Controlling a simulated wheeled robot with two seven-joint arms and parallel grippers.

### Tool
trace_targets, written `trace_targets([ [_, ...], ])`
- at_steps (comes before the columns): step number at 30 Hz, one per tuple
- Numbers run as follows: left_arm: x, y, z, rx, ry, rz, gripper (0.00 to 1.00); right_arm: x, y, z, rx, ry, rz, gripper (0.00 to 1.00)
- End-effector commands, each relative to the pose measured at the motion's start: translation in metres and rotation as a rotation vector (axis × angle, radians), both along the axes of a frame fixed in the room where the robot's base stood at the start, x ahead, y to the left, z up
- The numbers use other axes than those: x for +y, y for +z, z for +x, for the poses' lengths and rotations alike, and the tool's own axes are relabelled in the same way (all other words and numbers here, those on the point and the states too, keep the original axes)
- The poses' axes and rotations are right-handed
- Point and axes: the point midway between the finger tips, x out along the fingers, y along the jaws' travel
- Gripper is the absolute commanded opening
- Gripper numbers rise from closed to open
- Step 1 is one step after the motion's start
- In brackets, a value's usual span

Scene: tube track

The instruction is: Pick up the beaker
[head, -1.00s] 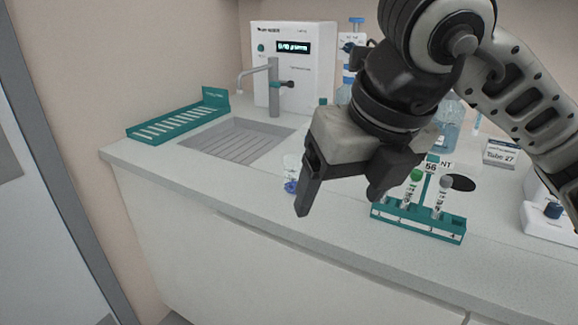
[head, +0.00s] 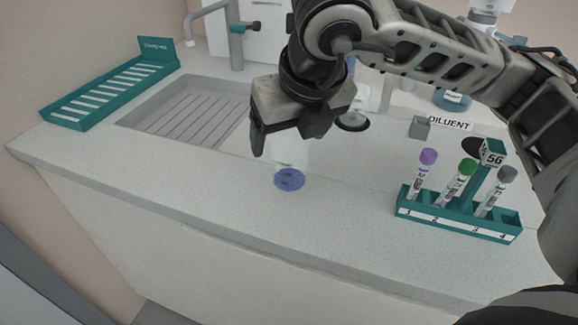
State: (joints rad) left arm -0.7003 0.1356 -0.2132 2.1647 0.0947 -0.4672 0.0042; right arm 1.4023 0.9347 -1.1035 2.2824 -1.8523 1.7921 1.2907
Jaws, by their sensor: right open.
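The clear beaker (head: 290,155) stands upright on the counter, with a round blue patch (head: 289,180) at its base. I cannot tell whether this patch is liquid or a marker under the glass. My right gripper (head: 286,138) is open, and its fingers point down over the beaker's upper part. One finger is at the beaker's left and the other at its upper right. The gripper hides the rim, and I cannot tell whether the fingers touch the glass. My left gripper is not in view.
A teal rack (head: 458,215) with several capped tubes stands to the right. A sink (head: 180,112) with a tap (head: 236,42) and a teal tray (head: 110,92) lie at the left. A bottle (head: 452,100) stands at the back right. The front counter is clear.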

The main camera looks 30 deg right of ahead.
Motion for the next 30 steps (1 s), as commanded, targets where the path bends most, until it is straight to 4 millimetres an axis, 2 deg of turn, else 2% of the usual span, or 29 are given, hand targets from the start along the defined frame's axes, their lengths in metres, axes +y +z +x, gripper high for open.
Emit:
trace_targets([
  [8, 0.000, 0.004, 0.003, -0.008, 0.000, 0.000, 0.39, -0.003, -0.020, 0.007, 0.003, -0.001, -0.002, 0.78],
  [16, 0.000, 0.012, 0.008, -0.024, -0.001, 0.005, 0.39, -0.007, -0.056, 0.019, 0.002, -0.001, 0.000, 0.78],
  [25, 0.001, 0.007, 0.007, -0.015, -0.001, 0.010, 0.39, -0.007, -0.062, 0.021, 0.000, 0.000, 0.001, 0.78],
  [26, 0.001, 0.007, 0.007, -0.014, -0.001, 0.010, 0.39, -0.007, -0.062, 0.021, -0.001, 0.000, 0.001, 0.73],
  [30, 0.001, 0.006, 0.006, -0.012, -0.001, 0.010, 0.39, -0.007, -0.062, 0.021, -0.001, 0.000, 0.001, 0.34],
])
